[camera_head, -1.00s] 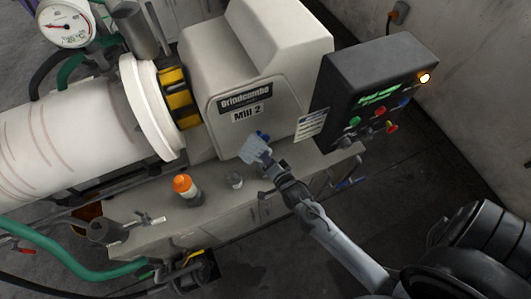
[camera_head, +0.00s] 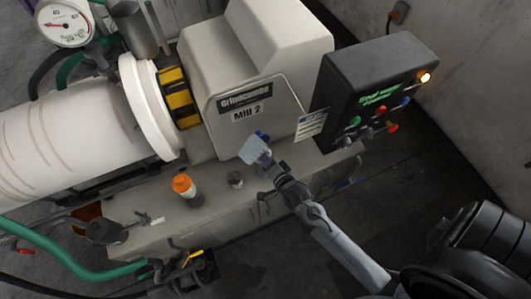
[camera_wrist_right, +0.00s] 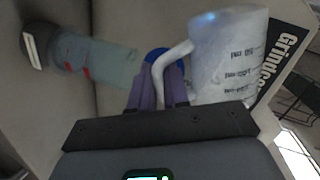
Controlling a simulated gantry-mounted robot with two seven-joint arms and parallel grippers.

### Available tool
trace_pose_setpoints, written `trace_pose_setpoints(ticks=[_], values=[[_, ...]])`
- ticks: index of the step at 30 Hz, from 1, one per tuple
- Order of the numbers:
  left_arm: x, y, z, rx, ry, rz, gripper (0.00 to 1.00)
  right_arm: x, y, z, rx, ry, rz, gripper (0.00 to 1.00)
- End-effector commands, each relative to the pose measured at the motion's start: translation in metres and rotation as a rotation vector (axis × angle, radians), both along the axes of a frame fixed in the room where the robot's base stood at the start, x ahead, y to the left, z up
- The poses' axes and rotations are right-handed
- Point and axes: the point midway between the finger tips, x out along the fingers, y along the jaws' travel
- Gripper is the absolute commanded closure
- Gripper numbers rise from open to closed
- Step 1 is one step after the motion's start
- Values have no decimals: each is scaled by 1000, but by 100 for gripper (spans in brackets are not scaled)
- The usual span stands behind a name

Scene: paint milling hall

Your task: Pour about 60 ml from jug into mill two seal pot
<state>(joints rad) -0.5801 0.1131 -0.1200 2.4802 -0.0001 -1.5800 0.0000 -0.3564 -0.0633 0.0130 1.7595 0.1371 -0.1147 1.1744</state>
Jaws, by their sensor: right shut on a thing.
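My right gripper (camera_head: 268,165) is shut on the handle of a pale, translucent jug (camera_head: 255,150), in front of the mill two housing. In the right wrist view the jug (camera_wrist_right: 228,55) fills the upper right, with dark volume marks on its wall and its curved handle between my purple fingers (camera_wrist_right: 160,88). It looks tilted; its mouth and liquid level are unclear.
An orange-capped bottle (camera_head: 184,188) stands left of the pot. The mill housing (camera_head: 255,60) rises behind, with a black control box (camera_head: 370,85) at its right. A blue round part (camera_wrist_right: 160,58) is partly hidden behind the handle. A green hose (camera_head: 60,255) runs lower left.

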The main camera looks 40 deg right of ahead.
Motion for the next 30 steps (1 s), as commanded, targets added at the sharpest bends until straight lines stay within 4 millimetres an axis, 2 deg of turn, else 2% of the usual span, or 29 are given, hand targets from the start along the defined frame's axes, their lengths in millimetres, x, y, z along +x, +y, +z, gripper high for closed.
trace_pose_setpoints(ticks=[30], values=[[0,0,-7,1,0,-1,50,3,-2,-5,66,-4,1,100]])
